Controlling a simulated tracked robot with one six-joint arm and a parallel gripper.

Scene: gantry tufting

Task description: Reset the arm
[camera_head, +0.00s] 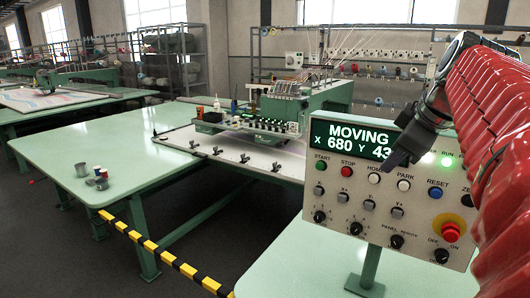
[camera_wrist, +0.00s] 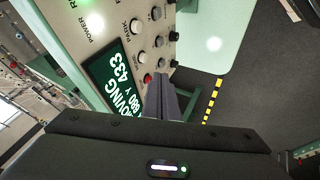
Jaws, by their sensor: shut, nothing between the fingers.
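My arm comes in from the right in the head view, clad in a red ribbed cover. My gripper (camera_head: 397,159) is shut and empty, with its dark fingers in front of the control panel (camera_head: 330,217). In the wrist view the shut fingers (camera_wrist: 163,80) point toward the panel (camera_wrist: 98,88), beside its buttons and display. I cannot tell whether the fingertips touch the panel. The green display (camera_head: 338,138) reads "MOVING" with X 680; the Y value reads 433 in the wrist view (camera_wrist: 124,80). A green lamp is lit near "RUN".
A red emergency stop (camera_head: 451,232) sits at the panel's lower right. Yellow-black tape (camera_head: 150,245) marks an edge. The tufting gantry (camera_head: 265,125) stands behind, over a white bed. Grey floor shows between tables.

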